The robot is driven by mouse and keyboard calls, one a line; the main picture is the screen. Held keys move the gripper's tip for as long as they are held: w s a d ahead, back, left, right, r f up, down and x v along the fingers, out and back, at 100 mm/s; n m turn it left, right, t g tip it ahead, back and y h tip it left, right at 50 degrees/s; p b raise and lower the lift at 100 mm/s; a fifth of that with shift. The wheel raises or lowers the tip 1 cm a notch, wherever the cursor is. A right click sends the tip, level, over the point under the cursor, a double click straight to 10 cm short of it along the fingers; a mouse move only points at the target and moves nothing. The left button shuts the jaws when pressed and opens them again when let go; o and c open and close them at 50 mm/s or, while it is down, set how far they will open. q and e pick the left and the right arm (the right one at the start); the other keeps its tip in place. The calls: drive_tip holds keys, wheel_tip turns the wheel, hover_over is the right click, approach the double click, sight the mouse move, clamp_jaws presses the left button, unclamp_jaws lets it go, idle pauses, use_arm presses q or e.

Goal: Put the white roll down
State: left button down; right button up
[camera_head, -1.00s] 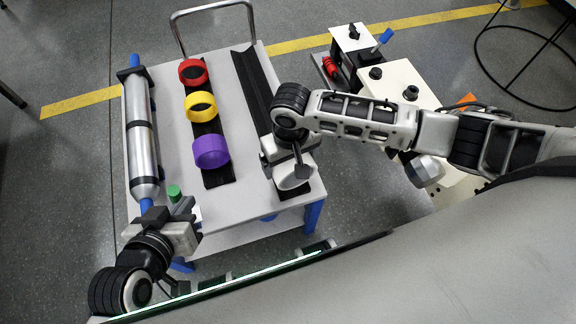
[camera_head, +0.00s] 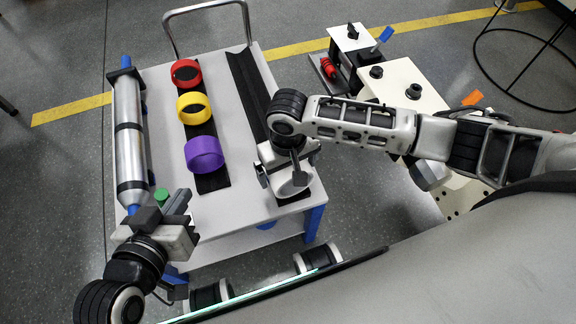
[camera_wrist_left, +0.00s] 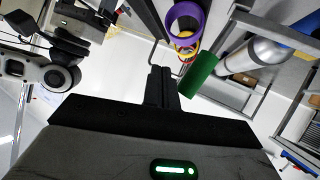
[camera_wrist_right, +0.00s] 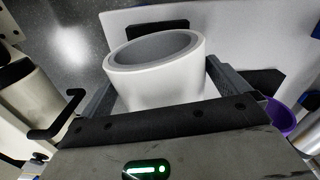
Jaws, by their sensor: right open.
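The white roll (camera_head: 290,184) is at the near end of the right black V-shaped rack (camera_head: 251,90) on the grey table. It seems to rest there, but its underside is hidden. My right gripper (camera_head: 287,172) is over it. In the right wrist view, the white roll (camera_wrist_right: 165,85) is between the spread fingers of my right gripper (camera_wrist_right: 162,90), with a narrow gap beside it. My left gripper (camera_head: 165,208) is over the table's near left corner, apart from the roll. In the left wrist view, the fingers of my left gripper (camera_wrist_left: 161,86) are together and empty.
Red (camera_head: 186,73), yellow (camera_head: 193,105) and purple (camera_head: 204,153) rings sit on the middle rack. A long metal cylinder (camera_head: 129,140) lies along the left edge. A green piece (camera_head: 161,195) is close to my left gripper. A cream machine (camera_head: 400,85) stands to the right.

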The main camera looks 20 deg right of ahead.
wheel_tip(320, 180, up, 11)
drive_tip(key=p, duration=0.4)
drive_tip(key=shift+f, duration=0.15)
drive_tip(key=shift+a+r, duration=0.15)
drive_tip(key=shift+r, duration=0.4)
drive_tip(key=s+a+f+n+t+y, duration=0.2)
drive_tip(key=s+a+t+y, duration=0.15)
drive_tip(key=a+y, duration=0.4)
use_arm(q)
drive_tip(key=shift+s+a+f+g+y, duration=0.45)
drive_tip(key=shift+a+f+g+y, duration=0.2)
drive_tip(key=shift+g, duration=0.25)
use_arm(e)
drive_tip(key=s+d+t+h, duration=0.2)
drive_tip(key=s+d+t, duration=0.1)
drive_tip(key=d+t, duration=0.3)
drive_tip(key=shift+d+m+h, duration=0.15)
drive_tip(key=shift+m+h, duration=0.2)
drive_tip(key=shift+m, duration=0.05)
